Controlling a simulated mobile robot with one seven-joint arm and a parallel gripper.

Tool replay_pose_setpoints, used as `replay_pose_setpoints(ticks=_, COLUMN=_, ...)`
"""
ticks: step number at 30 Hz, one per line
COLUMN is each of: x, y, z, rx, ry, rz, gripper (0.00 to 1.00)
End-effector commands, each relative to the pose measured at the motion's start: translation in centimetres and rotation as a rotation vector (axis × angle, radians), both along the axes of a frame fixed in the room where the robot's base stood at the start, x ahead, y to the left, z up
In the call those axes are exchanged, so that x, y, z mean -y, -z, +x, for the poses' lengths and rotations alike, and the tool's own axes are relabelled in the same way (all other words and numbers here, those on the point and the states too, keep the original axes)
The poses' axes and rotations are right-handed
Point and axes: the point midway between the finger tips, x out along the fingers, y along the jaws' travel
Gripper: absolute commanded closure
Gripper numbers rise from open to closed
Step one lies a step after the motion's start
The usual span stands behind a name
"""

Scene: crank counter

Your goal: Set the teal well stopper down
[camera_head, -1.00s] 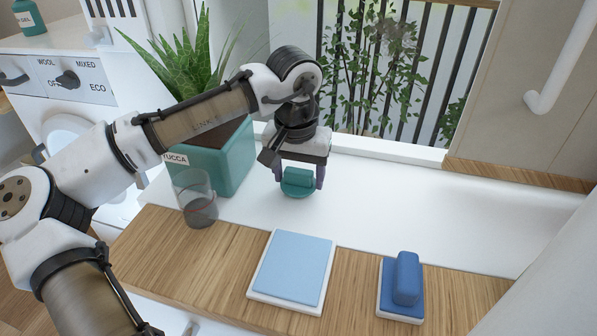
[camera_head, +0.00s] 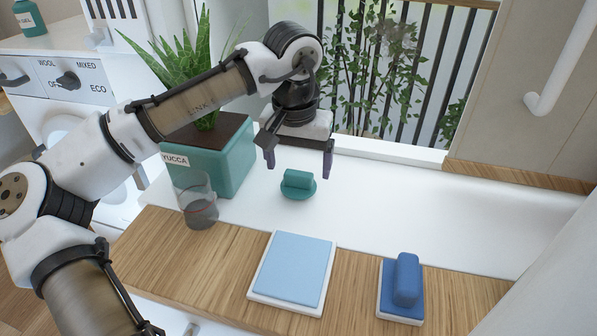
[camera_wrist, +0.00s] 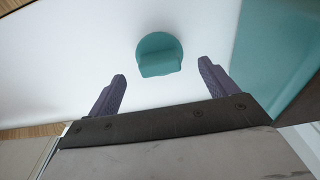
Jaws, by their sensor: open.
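The teal well stopper (camera_head: 298,185) is a round disc with a block-shaped grip on top. It rests on the white surface in front of the window sill, to the right of the teal planter. It also shows in the wrist view (camera_wrist: 159,55), beyond the fingertips and between their lines. My gripper (camera_head: 299,164) is above and a little behind the stopper, with its purple fingers spread wide and empty. The wrist view shows the same open fingers (camera_wrist: 162,78), apart from the stopper.
A teal planter (camera_head: 225,165) labelled YUCCA stands left of the stopper. A glass (camera_head: 198,205) with dark liquid stands before it. A light blue pad (camera_head: 292,268) and a blue-handled block (camera_head: 405,280) lie on the wooden counter (camera_head: 350,290). The white surface (camera_head: 420,215) to the right is clear.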

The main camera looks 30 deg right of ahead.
Motion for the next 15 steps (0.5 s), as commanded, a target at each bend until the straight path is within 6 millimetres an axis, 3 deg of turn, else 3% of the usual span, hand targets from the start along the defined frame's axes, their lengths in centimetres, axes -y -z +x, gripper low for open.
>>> replay_pose_setpoints(ticks=6, x=-0.4, y=-4.9, z=-0.4, rx=0.001, ry=0.0, rz=-0.001, gripper=0.15)
replay_pose_setpoints(ticks=15, x=-0.7, y=-8.1, z=-0.6, rx=0.001, ry=0.001, rz=0.001, gripper=0.15)
